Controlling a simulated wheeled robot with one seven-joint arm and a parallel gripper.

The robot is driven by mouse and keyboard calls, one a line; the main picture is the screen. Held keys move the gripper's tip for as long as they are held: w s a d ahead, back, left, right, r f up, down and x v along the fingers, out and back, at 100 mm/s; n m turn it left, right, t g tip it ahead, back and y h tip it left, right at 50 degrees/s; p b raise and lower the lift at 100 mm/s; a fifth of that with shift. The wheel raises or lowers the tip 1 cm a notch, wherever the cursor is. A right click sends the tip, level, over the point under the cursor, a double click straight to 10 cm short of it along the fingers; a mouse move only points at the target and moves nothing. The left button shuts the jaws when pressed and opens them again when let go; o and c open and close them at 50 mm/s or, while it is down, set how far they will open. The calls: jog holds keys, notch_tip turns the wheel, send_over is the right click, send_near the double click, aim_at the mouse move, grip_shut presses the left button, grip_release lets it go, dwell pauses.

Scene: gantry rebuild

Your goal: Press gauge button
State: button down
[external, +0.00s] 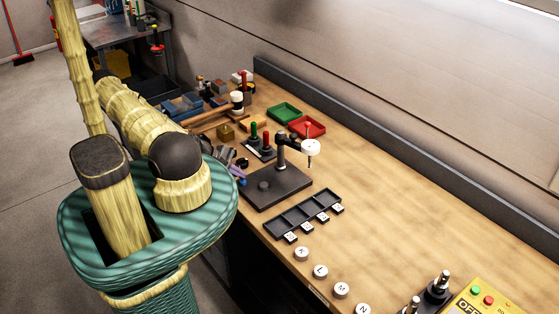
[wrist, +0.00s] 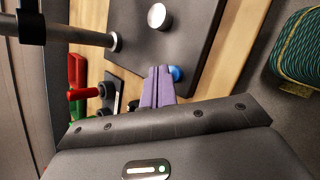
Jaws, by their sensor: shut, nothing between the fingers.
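The gauge stand has a flat dark base plate (external: 275,190), an upright post (external: 281,150) and a white round dial (external: 311,147). In the wrist view the base plate (wrist: 190,30) carries a shiny round knob (wrist: 157,15) and the foot of the post (wrist: 114,42). A blue round button (wrist: 176,73) shows at the plate's near edge. My gripper (wrist: 158,72) has purple fingers, shut and empty, with their tips immediately left of the button and partly covering it. I cannot tell whether they touch it. In the external view my gripper (external: 239,171) is at the plate's left edge.
Red and green handled tools (external: 266,140) stand behind the plate, with a green tray (external: 284,113) and a red tray (external: 307,127) beyond. A black slotted tray (external: 303,214) lies in front. A yellow control box (external: 485,300) sits bottom right.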

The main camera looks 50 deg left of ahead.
aim_at(257, 196)
notch_tip(257, 196, up, 6)
jog(key=p, duration=0.4)
jog(key=shift+p, duration=0.4)
